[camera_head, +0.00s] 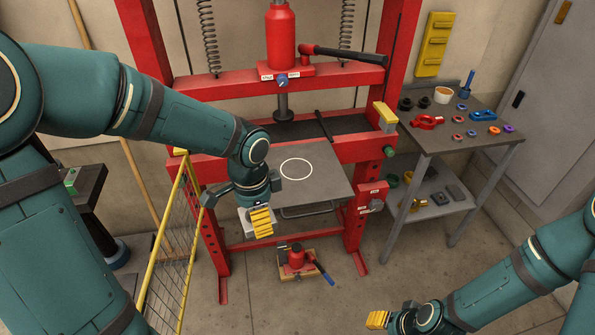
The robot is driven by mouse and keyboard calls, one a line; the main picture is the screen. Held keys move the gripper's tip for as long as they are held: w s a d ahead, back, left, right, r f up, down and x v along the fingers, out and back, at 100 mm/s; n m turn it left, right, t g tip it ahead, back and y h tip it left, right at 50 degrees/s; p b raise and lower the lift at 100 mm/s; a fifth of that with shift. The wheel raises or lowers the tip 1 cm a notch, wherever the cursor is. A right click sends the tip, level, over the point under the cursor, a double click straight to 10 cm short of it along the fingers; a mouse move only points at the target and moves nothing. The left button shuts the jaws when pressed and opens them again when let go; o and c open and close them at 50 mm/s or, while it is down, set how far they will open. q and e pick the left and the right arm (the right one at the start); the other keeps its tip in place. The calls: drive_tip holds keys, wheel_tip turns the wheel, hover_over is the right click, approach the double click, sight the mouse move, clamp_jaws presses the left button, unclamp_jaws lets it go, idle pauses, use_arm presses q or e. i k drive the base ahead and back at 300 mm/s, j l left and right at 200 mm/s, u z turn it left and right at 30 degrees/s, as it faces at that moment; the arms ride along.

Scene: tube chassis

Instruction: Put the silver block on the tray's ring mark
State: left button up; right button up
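The tray (325,185) is a flat dark grey plate on the red press, with a white ring mark (296,169) near its middle. The ring is bare and in full view. My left gripper (262,222), with yellow fingers, points down at the tray's front left corner, left of and nearer than the ring. A pale grey block (244,220), which looks like the silver block, shows on both sides of these fingers and is partly hidden by them. I cannot tell whether they grip it. My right gripper (377,319) is low at the bottom edge, away from the tray; its finger gap is not clear.
The red press frame (360,150) surrounds the tray, with its ram (283,105) above and behind it. A yellow mesh guard (175,245) stands at left. A side table (460,130) with small parts stands at right. A red jack (297,258) sits on the floor below.

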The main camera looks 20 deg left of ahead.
sight(296, 169)
drive_tip(key=i, duration=0.95)
